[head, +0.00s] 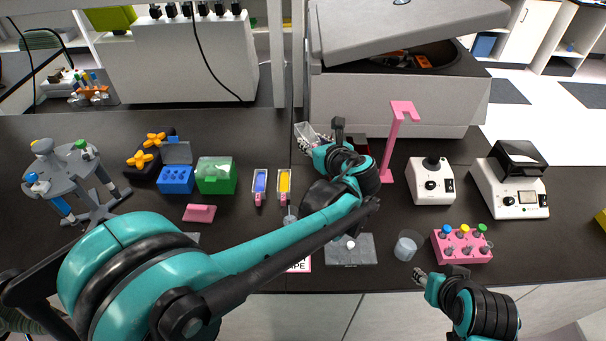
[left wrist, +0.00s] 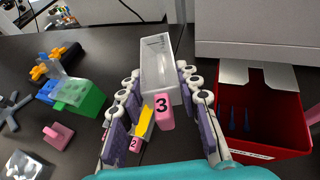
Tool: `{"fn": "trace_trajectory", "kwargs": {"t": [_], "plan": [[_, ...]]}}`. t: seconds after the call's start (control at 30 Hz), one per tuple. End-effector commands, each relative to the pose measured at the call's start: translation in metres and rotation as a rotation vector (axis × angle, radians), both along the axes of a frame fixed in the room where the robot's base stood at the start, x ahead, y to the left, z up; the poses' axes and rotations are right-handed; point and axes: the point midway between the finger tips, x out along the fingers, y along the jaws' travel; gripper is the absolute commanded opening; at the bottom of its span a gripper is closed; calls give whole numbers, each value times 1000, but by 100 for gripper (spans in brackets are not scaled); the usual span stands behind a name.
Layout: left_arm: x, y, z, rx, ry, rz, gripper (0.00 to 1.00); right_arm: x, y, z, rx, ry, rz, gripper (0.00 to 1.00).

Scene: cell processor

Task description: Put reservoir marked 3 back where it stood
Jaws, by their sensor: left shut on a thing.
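The reservoir marked 3 (left wrist: 158,65) is a clear, pale trough with a pink tab bearing a black 3. My left gripper (left wrist: 158,88) is shut on it, with a finger on each side. In the head view the clear reservoir (head: 304,131) shows at the tip of my left gripper (head: 312,142), near the white machine's front. The reservoir with yellow content (head: 285,183) stands on the bench beside one with blue content (head: 260,184). In the left wrist view the yellow one (left wrist: 147,118) has a tab marked 2. My right gripper (head: 421,278) is at the bench's front edge; its jaw opening is unclear.
A red bin (left wrist: 268,143) with blue tips stands right of my left gripper. Green box (head: 216,176) is left of the reservoirs. Bare bench lies behind the reservoirs.

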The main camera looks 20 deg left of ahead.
Motion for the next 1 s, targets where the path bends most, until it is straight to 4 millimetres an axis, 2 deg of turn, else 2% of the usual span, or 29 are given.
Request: {"fn": "trace_trajectory", "kwargs": {"t": [0.07, 0.13, 0.4, 0.5, 0.77, 1.0], "plan": [[1, -2, -7, 1, -3, 9, 0, 0, 0, -5, 0, 0, 0, 40], [1, -1, -22, 1, -5, 12, 0, 0, 0, -12, 0, 0, 0, 40], [1, -1, -99, 1, -4, 11, 0, -1, 0, -42, 0, 1, 0, 40], [1, -1, -118, 2, -4, 10, 0, -1, 0, -49, 0, 0, 0, 40], [0, -1, -137, 1, -3, 10, 0, -1, 0, -55, 0, 0, 0, 40], [0, -1, -174, 2, -4, 10, 0, -1, 0, -71, 0, 0, 0, 40]]}}
